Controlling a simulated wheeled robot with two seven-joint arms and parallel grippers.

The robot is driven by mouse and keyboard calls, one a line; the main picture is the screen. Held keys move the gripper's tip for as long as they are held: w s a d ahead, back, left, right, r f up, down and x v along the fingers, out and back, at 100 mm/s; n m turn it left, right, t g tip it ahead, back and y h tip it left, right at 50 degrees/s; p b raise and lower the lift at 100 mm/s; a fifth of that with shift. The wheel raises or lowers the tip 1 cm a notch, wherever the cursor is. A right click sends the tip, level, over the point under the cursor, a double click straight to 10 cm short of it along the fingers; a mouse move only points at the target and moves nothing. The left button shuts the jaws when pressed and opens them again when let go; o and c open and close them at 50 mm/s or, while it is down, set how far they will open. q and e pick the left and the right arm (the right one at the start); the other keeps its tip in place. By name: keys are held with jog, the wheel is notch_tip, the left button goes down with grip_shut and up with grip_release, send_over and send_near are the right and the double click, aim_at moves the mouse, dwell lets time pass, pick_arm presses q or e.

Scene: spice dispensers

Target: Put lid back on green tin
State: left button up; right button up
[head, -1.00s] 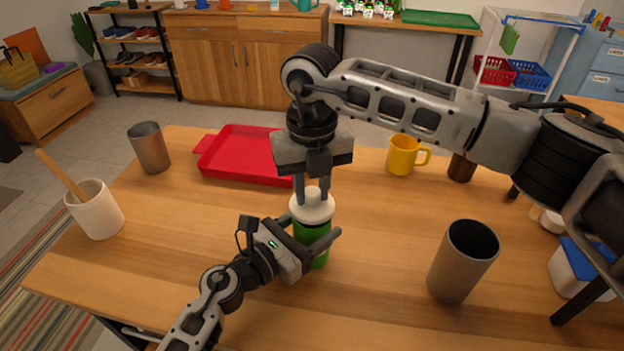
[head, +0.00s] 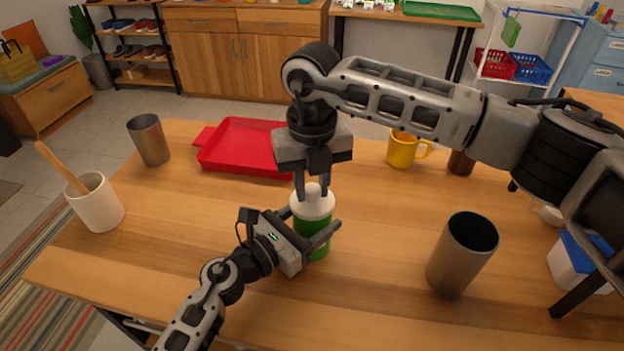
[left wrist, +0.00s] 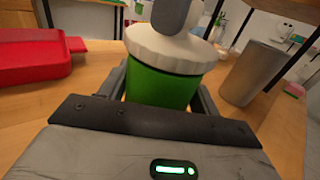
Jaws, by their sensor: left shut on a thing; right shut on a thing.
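The green tin (head: 318,246) stands upright on the wooden table, and it also shows in the left wrist view (left wrist: 160,86). My left gripper (head: 313,228) is shut around the tin's body from the side. My right gripper (head: 312,188) points down from above and is shut on the lid's knob. The fingers partly hide the knob and the tin's side.
A red tray (head: 243,150) lies behind the tin. A grey cup (head: 462,254) stands to the right, another metal cup (head: 149,140) at the back left. A white crock (head: 97,204) with a wooden utensil stands left. A yellow mug (head: 402,152) is behind right.

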jog(key=shift+f, duration=0.2)
jog(key=o, duration=1)
jog(key=shift+o, duration=0.2)
notch_tip(320, 180, up, 12)
pick_arm(q)
jog(key=o, duration=1.5)
jog(key=shift+c, duration=0.2)
